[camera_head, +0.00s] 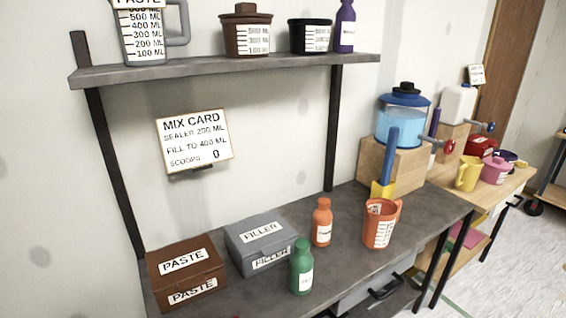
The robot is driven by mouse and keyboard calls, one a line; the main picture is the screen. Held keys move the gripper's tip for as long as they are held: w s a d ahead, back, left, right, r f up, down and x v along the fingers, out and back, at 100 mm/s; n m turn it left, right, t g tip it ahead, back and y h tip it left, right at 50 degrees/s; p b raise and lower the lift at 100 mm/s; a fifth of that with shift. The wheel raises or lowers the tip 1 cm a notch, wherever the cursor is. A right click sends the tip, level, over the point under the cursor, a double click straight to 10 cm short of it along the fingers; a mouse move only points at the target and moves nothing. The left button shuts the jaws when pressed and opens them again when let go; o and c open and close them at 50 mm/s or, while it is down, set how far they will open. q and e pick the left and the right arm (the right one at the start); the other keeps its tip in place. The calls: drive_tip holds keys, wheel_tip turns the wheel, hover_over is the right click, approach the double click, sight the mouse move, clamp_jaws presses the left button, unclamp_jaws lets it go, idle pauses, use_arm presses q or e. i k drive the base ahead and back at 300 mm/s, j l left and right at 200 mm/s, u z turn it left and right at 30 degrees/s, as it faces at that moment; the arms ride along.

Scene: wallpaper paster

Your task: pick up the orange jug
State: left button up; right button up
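The orange jug (379,226) stands upright on the dark grey workbench (340,268), right of the middle in the head view. It has a white scale label on its front and an open top with a spout. A blue-handled tool with a yellow end (387,160) shows just behind it; I cannot tell whether it touches the jug. An orange bottle (322,222) stands to the left of the jug, apart from it. Neither of my grippers is in view.
A green bottle (301,267), a grey FILLER box (260,245) and a brown PASTE box (187,272) stand left on the bench. A blue water dispenser (402,118) on a wooden block (392,162) is behind the jug. A shelf (230,68) hangs above. Bench in front of the jug is clear.

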sight(383, 222)
drive_tip(key=i+l+u, duration=0.15)
drive_tip(key=l, duration=0.4)
drive_tip(key=l+u, duration=0.15)
drive_tip(key=l, duration=0.45)
drive_tip(key=i+l+u, duration=0.1)
drive_tip(key=l, duration=0.25)
drive_tip(key=i+l+u, duration=0.15)
drive_tip(key=i+l, duration=0.1)
drive_tip(key=l, duration=0.1)
